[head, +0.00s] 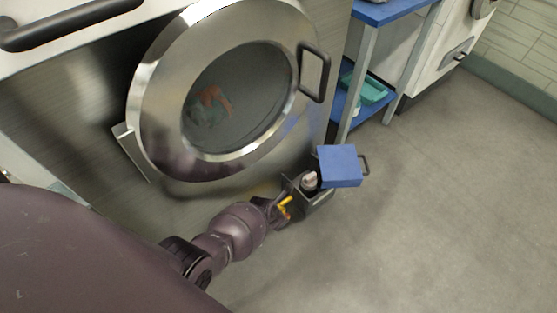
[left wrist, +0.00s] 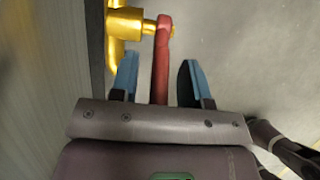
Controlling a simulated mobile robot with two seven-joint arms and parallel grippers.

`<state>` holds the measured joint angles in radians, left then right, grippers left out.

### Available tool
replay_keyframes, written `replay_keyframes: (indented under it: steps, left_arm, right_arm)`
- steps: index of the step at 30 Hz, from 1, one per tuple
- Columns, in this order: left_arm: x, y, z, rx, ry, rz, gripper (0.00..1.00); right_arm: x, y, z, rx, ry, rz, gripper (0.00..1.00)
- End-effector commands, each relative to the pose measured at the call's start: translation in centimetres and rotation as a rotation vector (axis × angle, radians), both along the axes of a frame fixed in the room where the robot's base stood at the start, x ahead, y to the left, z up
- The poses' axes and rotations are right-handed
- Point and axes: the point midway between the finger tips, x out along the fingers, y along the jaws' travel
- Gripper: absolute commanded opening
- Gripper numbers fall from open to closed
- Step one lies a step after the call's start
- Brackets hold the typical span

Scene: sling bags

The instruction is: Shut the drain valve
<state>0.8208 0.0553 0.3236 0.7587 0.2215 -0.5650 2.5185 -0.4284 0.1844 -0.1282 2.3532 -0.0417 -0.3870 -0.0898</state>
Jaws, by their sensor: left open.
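The drain valve shows in the left wrist view as a yellow metal body (left wrist: 123,26) with a red lever (left wrist: 162,58). The lever points down toward my gripper, away from the yellow body. My left gripper (left wrist: 158,78) is open, with a blue-tipped finger on each side of the lever; I cannot tell whether either touches it. In the head view my left gripper (head: 273,209) is low in front of the washer, at the small yellow valve (head: 286,202). My right gripper is not in view.
A large round steel door (head: 160,100) with a dark handle (head: 315,72) stands above the valve. A dark box (head: 314,199) and a blue panel (head: 340,166) are right of my gripper. A blue-shelved rack (head: 367,50) stands behind. The floor at right is clear.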

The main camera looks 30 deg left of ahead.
Motion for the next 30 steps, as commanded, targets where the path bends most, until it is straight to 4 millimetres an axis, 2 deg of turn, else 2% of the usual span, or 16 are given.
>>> replay_keyframes:
  steps: [1, 6, 9, 21, 30]
  left_arm:
    - [-0.02, 0.01, -0.01, 0.0, 0.0, 0.0, 0.38]
    - [-0.06, 0.01, -0.02, 0.0, 0.001, 0.0, 0.12]
    - [-0.06, 0.01, -0.04, 0.0, 0.001, 0.0, 0.0]
    - [0.15, -0.07, 0.15, 0.008, 0.021, 0.0, 0.0]
    - [0.89, -0.35, 0.62, 0.055, 0.154, 0.0, 0.0]
  right_arm:
    - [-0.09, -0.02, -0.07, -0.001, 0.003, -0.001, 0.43]
    - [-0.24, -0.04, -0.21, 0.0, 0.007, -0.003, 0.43]
    - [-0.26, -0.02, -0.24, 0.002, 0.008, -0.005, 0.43]
    - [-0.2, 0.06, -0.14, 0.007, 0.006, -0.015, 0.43]
    - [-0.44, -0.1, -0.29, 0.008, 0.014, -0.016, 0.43]
